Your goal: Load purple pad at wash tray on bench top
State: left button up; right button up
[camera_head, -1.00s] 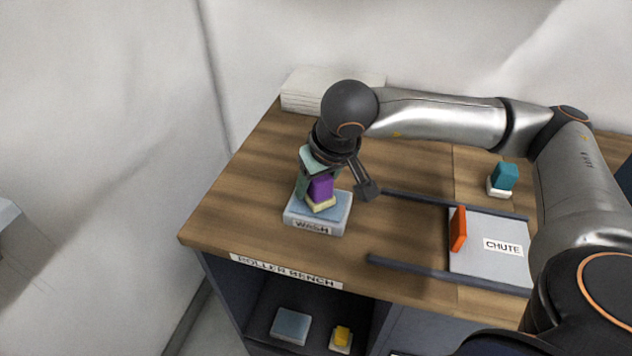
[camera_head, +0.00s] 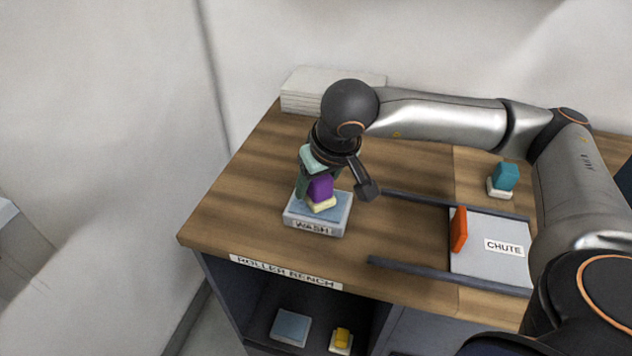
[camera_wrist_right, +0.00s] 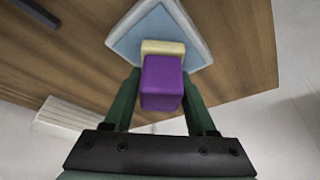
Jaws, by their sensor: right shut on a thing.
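The purple pad (camera_head: 320,188) has a purple block on a cream base (camera_head: 322,204). It is at the wash tray (camera_head: 318,229), a pale tray with a blue inside and a WASH label, near the bench's front left. My right gripper (camera_head: 310,190) is shut on the purple pad from above. In the right wrist view the purple pad (camera_wrist_right: 161,82) sits between the two green fingers, with the wash tray (camera_wrist_right: 160,25) beyond it. Whether the base touches the tray floor I cannot tell. My left gripper is not in view.
A teal pad (camera_head: 505,176) on a white base stands at the right. An orange piece (camera_head: 459,229) stands by the CHUTE plate (camera_head: 478,262), between dark rails (camera_head: 440,276). White stacked sheets (camera_head: 300,95) lie at the back. A yellow pad (camera_head: 341,337) sits on the shelf below.

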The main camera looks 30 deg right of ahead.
jog(key=shift+f, duration=0.1)
jog(key=shift+r+p, duration=2.15)
jog(key=shift+r, duration=1.45)
